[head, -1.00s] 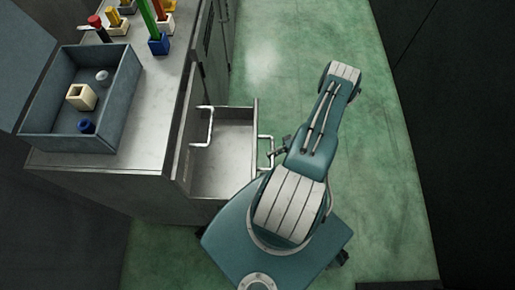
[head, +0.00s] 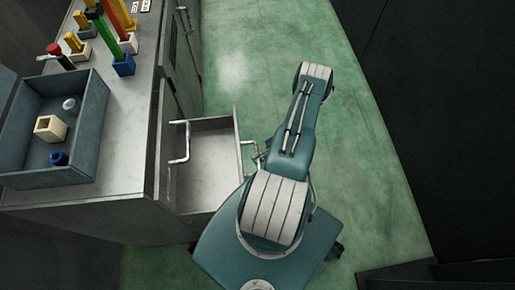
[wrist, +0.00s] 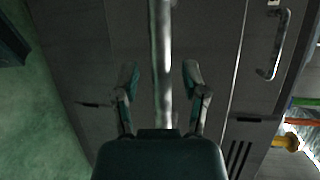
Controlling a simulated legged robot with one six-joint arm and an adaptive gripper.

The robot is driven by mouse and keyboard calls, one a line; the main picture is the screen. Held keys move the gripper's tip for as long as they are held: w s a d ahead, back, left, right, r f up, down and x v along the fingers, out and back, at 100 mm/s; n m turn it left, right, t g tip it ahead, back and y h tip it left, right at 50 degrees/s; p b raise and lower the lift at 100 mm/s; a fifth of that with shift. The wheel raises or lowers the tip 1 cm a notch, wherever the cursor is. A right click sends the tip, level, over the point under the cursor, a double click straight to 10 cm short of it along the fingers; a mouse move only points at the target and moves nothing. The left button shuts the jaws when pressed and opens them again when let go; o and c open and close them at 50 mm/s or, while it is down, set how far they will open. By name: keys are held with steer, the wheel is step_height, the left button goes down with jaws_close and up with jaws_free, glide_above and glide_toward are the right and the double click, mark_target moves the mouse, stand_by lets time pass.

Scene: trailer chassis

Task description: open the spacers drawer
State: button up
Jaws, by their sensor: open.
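A drawer (head: 208,158) stands pulled out of the side of the grey cabinet (head: 130,140) in the head view. Its inside looks empty, and no label is readable. Its pale bar handle (head: 243,156) is on the drawer's right face. My gripper (head: 259,157) is by this handle, partly hidden by my arm. In the wrist view my gripper (wrist: 160,82) is open, its fingers apart on either side of a pale bar (wrist: 163,50). Whether the fingers touch the bar cannot be told.
A second handle (head: 182,143) sits on the cabinet side above the open drawer. A grey tray (head: 92,120) with a few small parts is on the cabinet top, with coloured posts (head: 107,35) behind it. Green floor (head: 330,120) is clear on the right; a dark wall (head: 440,120) stands beyond.

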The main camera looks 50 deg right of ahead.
steer(key=v, duration=1.2)
steer(key=shift+f, duration=0.1)
